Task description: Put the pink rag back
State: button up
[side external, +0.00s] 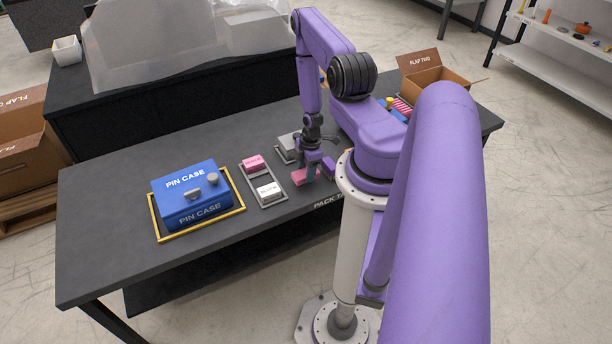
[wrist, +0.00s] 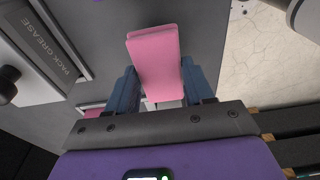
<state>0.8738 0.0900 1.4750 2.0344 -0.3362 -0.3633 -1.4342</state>
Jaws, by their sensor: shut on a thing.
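The pink rag (wrist: 155,62) is a folded flat pad between the two blue fingers of my gripper (wrist: 160,88) in the wrist view. My gripper is shut on it, and its far end sticks out beyond the fingers. In the side external view my gripper (side external: 312,172) is low over the table's front right part, with the pink rag (side external: 302,177) at its fingers. I cannot tell whether the rag touches the table.
A grey tray (side external: 277,204) holds a labelled pink block (side external: 253,162) and a labelled white block (side external: 268,192). A blue pin case (side external: 190,196) stands in a yellow frame to the left. A cardboard box (side external: 440,78) is at the back right.

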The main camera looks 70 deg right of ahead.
jog(key=shift+f, duration=1.3)
jog(key=shift+f, duration=0.2)
jog(key=o, duration=1)
jog(key=shift+r, duration=0.1)
